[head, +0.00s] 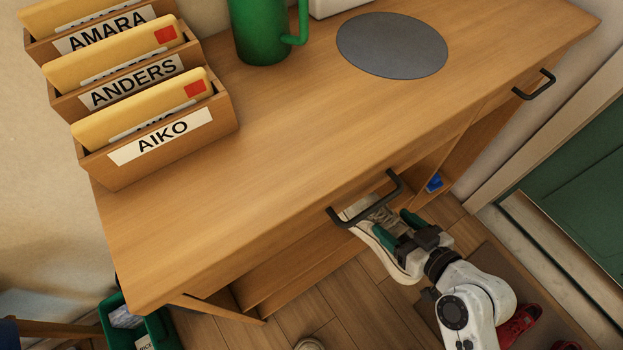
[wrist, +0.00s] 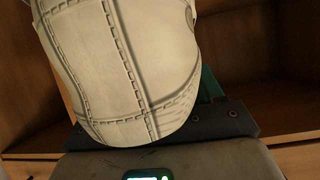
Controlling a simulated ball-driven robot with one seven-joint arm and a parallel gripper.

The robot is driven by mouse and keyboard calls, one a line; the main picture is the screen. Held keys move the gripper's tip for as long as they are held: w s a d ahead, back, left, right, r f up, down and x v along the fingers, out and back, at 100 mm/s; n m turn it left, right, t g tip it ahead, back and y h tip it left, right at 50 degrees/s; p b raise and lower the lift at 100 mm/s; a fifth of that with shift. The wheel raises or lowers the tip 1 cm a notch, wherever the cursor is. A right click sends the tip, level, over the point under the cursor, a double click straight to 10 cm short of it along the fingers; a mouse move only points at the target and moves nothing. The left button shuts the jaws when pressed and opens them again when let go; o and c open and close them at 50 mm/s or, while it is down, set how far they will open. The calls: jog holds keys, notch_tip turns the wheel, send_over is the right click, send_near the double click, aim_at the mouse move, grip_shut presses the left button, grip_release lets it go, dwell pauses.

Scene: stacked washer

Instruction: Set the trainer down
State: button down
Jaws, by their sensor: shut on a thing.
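The trainer (wrist: 130,70) is off-white with dark stitching and fills the upper middle of the wrist view. In the head view the white trainer (head: 387,262) shows below the front edge of the wooden cabinet, partly hidden by a drawer handle. My gripper (head: 396,236), with green-sided fingers, is shut on the trainer and holds it at the cabinet's front. In the wrist view a green finger shows behind the trainer, which hides most of the grip.
The cabinet top (head: 270,160) carries name-labelled boxes, a green mug (head: 262,30) and a grey disc (head: 391,45). A black handle (head: 366,200) juts out above my gripper. Red shoes (head: 520,322) lie on a mat. A green crate (head: 150,335) stands at lower left.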

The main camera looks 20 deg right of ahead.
jog(key=w+a+f+b, duration=0.1)
jog(key=w+a+b, duration=0.1)
jog(key=w, duration=0.6)
jog(key=w+a+f+b, duration=0.2)
jog(key=w+b, duration=0.1)
jog(key=w, duration=0.6)
jog(key=shift+a+f, duration=0.15)
jog(key=shift+a, duration=0.1)
jog(key=shift+f, duration=0.15)
jog(key=shift+c, duration=0.8)
grip_release()
